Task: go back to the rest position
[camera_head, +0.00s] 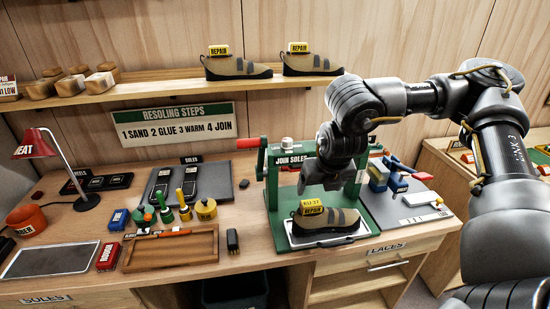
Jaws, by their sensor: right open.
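My right arm comes in from the right, and its gripper (318,185) points down in front of the green press (273,187) labelled JOIN SOLES. The right gripper is open and appears empty. Below it, a brown and grey shoe (338,224) with a yellow tag (311,207) stands on a pale plate in the press. The gripper looks to be above the shoe, apart from it. The arm hides part of the press's top and right side. My left gripper is not in view.
Two tagged shoes (237,68) and wooden lasts (78,82) sit on the wall shelf. The bench holds a red lamp (36,145), glue bottles (205,208), a wooden tray (170,249) and blue clamps (380,175). A red handle (248,143) sticks out left of the press.

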